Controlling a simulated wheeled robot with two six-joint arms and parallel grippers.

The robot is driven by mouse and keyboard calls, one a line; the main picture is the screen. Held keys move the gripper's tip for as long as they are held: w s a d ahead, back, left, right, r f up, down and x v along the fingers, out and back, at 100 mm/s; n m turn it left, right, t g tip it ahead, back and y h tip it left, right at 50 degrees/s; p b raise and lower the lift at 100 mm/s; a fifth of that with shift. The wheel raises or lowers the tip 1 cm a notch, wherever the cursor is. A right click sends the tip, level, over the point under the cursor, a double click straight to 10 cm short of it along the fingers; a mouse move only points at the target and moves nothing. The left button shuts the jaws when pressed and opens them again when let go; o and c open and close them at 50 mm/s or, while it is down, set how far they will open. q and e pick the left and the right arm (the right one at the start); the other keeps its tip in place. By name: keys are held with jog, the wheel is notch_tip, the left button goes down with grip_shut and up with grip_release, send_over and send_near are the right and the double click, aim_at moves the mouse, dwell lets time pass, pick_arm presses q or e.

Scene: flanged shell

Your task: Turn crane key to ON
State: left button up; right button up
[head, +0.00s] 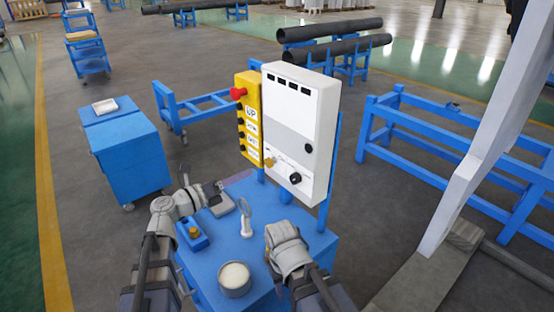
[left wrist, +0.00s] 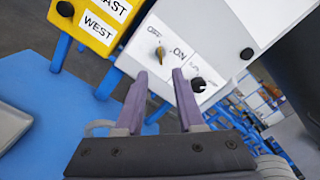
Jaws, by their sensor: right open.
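The crane key is a small brass key (head: 268,162) low on the white control box (head: 303,110). In the left wrist view the key (left wrist: 160,51) sits between the OFF and ON labels, and a brass piece hangs below it. My left gripper (head: 243,186) is in front of and below the box. Its purple fingers (left wrist: 159,74) are spread and empty, pointing at the key with a gap to the panel. A black knob (left wrist: 198,84) is right of the key. My right gripper (head: 283,238) is over the blue cart's front right, its fingertips mostly hidden.
A yellow pendant (head: 247,120) with a red button is beside the box's left edge. The blue cart top (head: 213,265) holds a round tin (head: 234,279), a white upright item (head: 246,222) and a blue block with a yellow knob (head: 194,234). A blue cabinet (head: 127,155) stands left.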

aim_at(270, 162)
pick_arm(q)
jog(key=x, duration=0.8)
jog(key=shift+w+d+r, duration=0.1)
jog(key=shift+c, duration=0.3)
grip_shut()
dwell(0.4)
